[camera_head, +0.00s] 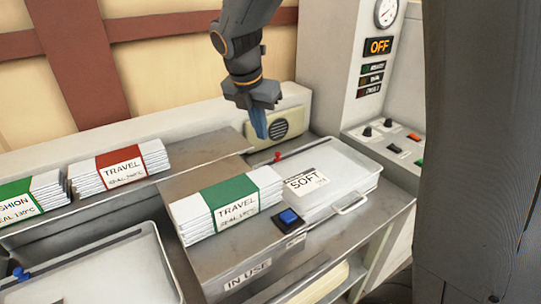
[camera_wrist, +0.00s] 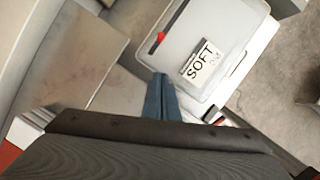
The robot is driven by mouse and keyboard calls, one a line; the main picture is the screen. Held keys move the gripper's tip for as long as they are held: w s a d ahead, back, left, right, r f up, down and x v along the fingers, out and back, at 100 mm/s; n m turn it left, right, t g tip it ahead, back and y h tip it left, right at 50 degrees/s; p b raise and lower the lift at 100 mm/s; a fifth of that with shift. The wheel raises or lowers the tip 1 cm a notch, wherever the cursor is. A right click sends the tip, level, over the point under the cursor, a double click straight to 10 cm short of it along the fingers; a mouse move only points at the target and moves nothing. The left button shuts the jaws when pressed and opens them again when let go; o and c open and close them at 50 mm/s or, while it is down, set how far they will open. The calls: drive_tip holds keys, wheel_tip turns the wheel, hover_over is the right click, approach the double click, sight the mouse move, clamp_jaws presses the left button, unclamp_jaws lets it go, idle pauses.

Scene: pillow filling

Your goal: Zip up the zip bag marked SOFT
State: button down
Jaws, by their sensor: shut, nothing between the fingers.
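The zip bag marked SOFT (camera_head: 345,172) is a flat, pale, see-through bag. It lies at the right end of the metal bench, and its SOFT label (camera_head: 305,183) is at its left part. In the wrist view the bag (camera_wrist: 222,35) fills the upper right. A small red zip slider (camera_head: 277,156) sits at the bag's far left corner; it also shows in the wrist view (camera_wrist: 160,37). My gripper (camera_head: 261,136) has blue fingers, shut and empty. It hangs above the bench, apart from the slider. Its fingertips (camera_wrist: 160,77) point towards the bag's near edge in the wrist view.
A green-banded TRAVEL stack (camera_head: 233,203) and a blue button (camera_head: 289,217) stand left of the bag. A beige speaker box (camera_head: 280,126) is behind my gripper. A red-banded stack (camera_head: 119,168) is farther left. A control panel (camera_head: 400,148) stands at the right.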

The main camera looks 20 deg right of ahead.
drive_tip(key=f, duration=0.2)
approach(278, 157)
drive_tip(key=f, duration=0.2)
drive_tip(key=s+a+f, duration=0.1)
drive_tip(key=a+f, duration=0.1)
drive_tip(key=f, duration=0.1)
drive_tip(key=shift+s+a+f, duration=0.2)
drive_tip(key=shift+s+f, duration=0.1)
drive_tip(key=shift+s, duration=0.1)
drive_tip(key=shift+w+d+p, duration=0.6)
drive_tip(key=shift+w+d, duration=0.25)
drive_tip(key=shift+w+d+f, duration=0.15)
drive_tip(key=shift+w+d, duration=0.25)
drive_tip(key=shift+w, duration=0.05)
drive_tip(key=shift+w, duration=0.15)
